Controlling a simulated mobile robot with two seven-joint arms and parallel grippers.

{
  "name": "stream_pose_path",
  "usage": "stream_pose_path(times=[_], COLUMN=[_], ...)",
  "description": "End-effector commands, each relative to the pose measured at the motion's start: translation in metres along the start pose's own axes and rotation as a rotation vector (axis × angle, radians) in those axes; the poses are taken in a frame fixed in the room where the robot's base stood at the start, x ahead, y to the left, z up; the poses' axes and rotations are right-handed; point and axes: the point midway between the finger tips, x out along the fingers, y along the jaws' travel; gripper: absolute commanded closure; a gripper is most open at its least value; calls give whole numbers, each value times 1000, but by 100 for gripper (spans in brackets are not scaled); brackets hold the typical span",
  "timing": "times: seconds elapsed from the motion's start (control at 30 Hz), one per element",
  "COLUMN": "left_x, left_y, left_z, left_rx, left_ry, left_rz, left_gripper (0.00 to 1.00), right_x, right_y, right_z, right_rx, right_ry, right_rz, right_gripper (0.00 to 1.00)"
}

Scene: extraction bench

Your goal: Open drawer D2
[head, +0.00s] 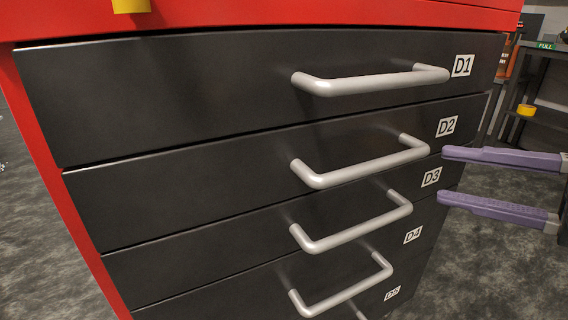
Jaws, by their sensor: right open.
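Drawer D2 (190,180) is a black drawer front in a red cabinet, second from the top, with a white D2 label at its right end. Its grey bar handle (365,170) runs across the right half. The drawer front looks flush with the others, so it appears shut. My right gripper (441,175) comes in from the right with two purple fingers, apart and empty. Its fingertips are just right of the D2 handle's right end in the picture, near the D2 and D3 labels; I cannot tell the gap in depth. My left gripper is out of view.
Drawer D1 (200,90) with its handle (370,82) is above, and drawer D3 (200,233) with its handle (350,222) is close below. More drawers continue downward. A dark shelf rack (540,70) stands behind at right. Grey floor shows below right.

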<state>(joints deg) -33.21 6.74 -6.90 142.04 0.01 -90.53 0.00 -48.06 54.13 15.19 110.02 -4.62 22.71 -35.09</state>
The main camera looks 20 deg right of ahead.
Motion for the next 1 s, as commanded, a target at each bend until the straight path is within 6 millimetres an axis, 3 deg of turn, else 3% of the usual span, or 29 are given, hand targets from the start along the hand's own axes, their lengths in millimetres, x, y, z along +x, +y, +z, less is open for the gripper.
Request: stream_pose_path(times=[0.5,0.7,1.0], left_x=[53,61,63], left_y=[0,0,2], left_z=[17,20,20], left_rx=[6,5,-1], left_ry=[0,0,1], left_rz=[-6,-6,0], left_gripper=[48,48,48], right_x=[77,91,96], right_y=[-2,0,1], right_z=[0,-1,0], right_rx=[-2,0,3], right_ry=[2,2,0], right_rz=[4,3,0], right_gripper=[50,50,50])
